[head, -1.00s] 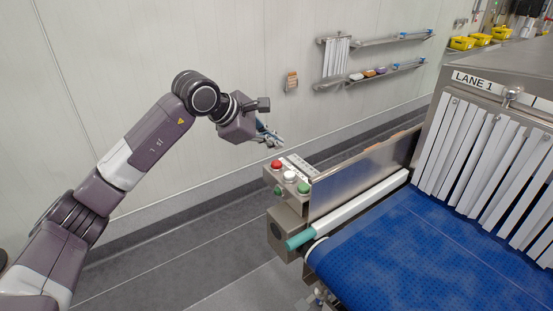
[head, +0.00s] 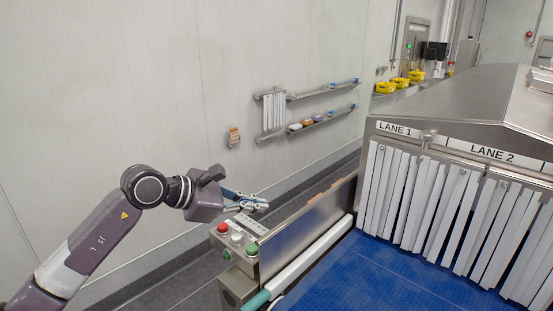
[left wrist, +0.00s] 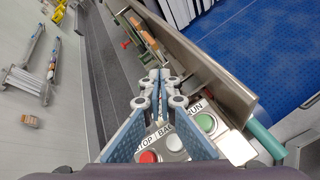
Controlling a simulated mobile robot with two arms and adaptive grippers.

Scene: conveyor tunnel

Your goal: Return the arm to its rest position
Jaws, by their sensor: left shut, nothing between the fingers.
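My left gripper (head: 258,204) is shut and empty at the end of my left arm, which comes in from the lower left in the head view. It hangs above and just behind the control box (head: 222,243) at the conveyor's near corner. The box carries a red button (head: 223,228), a white button (head: 237,238) and a green button (head: 251,249). In the left wrist view the closed fingers (left wrist: 158,82) show over the box, with the red button (left wrist: 148,157) and green button (left wrist: 206,123) below them. My right gripper is not in view.
The blue conveyor belt (head: 345,275) runs into a steel tunnel with white strip curtains (head: 420,200), labelled LANE 1 and LANE 2. A steel side guard (head: 305,228) stands beside the gripper. Wall shelves (head: 320,118) and yellow bins (head: 400,83) are farther back. Floor on the left is clear.

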